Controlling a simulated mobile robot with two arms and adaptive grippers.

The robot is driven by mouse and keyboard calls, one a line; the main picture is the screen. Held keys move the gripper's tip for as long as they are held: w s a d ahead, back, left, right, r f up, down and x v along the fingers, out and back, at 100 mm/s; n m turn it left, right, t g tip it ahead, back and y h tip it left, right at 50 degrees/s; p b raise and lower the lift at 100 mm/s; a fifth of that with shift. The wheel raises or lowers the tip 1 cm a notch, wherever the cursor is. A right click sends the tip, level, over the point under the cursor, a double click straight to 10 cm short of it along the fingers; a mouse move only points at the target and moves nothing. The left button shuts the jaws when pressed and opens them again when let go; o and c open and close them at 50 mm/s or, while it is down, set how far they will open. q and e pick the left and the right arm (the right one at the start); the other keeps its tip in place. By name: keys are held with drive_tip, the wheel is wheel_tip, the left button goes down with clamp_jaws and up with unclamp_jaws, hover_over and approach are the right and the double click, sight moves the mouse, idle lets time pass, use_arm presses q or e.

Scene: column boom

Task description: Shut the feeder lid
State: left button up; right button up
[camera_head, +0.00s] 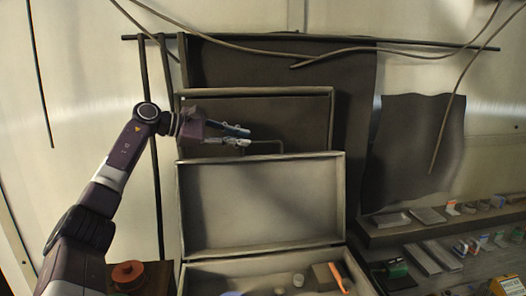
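The feeder lid (262,205) is a grey, rimmed rectangular panel that stands raised, nearly upright, at the back of an open box (215,270). My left gripper (248,138) is just above the lid's top edge, left of its middle, with its fingers pointing right. Its two fingers are apart, with nothing seen between them. A thin bent bar (265,142), like a handle, shows just right of the fingertips at the lid's top edge. I cannot tell whether the fingers touch it. My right gripper is not in view.
Behind the lid stands another framed dark panel (300,115). In the box lie an orange strip (338,277), a brown block (323,275) and small round pieces. A shelf of small parts (400,233) is at right. An orange-brown spool (127,273) stands at lower left. Cables hang above.

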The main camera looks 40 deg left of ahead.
sight(263, 143)
use_arm(q)
drive_tip(key=shift+w+a+f, duration=0.2)
drive_tip(key=shift+w+f, duration=0.1)
drive_tip(key=shift+f, duration=0.2)
drive_tip(key=shift+w+f, duration=0.1)
drive_tip(key=shift+w, duration=0.3)
drive_tip(key=p+x, duration=0.1)
drive_tip(key=x, duration=0.2)
drive_tip(key=p+x, duration=0.2)
drive_tip(key=x, duration=0.1)
drive_tip(key=shift+w+d, duration=0.2)
drive_tip(key=shift+d, duration=0.15)
drive_tip(key=shift+w+f, duration=0.1)
drive_tip(key=shift+w, duration=0.05)
clamp_jaws()
